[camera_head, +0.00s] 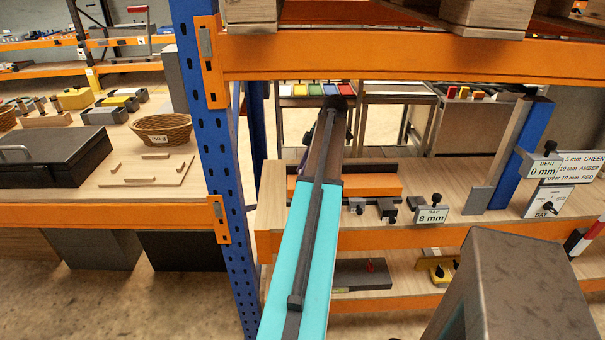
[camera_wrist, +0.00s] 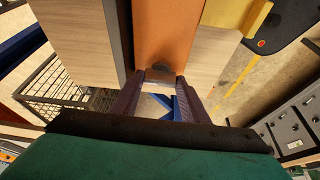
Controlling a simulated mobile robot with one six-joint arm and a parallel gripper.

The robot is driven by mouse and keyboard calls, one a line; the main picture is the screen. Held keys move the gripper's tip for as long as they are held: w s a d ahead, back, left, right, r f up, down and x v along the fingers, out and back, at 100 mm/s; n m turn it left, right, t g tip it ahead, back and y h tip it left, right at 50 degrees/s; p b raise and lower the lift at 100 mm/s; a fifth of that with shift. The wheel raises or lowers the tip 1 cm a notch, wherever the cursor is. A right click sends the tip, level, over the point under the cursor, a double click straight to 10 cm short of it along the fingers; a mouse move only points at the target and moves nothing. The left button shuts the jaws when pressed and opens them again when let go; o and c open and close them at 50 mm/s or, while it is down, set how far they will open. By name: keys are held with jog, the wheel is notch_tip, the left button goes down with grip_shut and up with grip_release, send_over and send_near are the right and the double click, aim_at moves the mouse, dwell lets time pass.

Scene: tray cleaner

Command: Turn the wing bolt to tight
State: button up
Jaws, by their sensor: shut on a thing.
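In the wrist view, my gripper (camera_wrist: 165,100) has its two dark purple fingers at the near end of an orange beam (camera_wrist: 168,30). It is shut on a small dark grey part, the wing bolt (camera_wrist: 164,75), at that beam end. Most of the bolt is hidden by the fingers, so its angle cannot be told. In the head view the orange beam (camera_head: 372,186) lies on the wooden shelf, right of my turquoise arm.
A blue rack upright (camera_head: 213,130) is close left of my arm. An orange crossbeam (camera_head: 400,58) runs above.

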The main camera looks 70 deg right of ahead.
jog(key=shift+s+n, duration=0.15)
jog(key=shift+n, duration=0.15)
jog(key=o, duration=0.8)
jog(key=shift+c, duration=0.2)
jog(key=shift+r, duration=0.15)
jog(key=b+v, duration=0.2)
jog(key=v, duration=0.9)
jog(key=shift+d+r+b, duration=0.25)
jog(key=shift+r+b, duration=0.05)
jog(key=shift+r, duration=0.05)
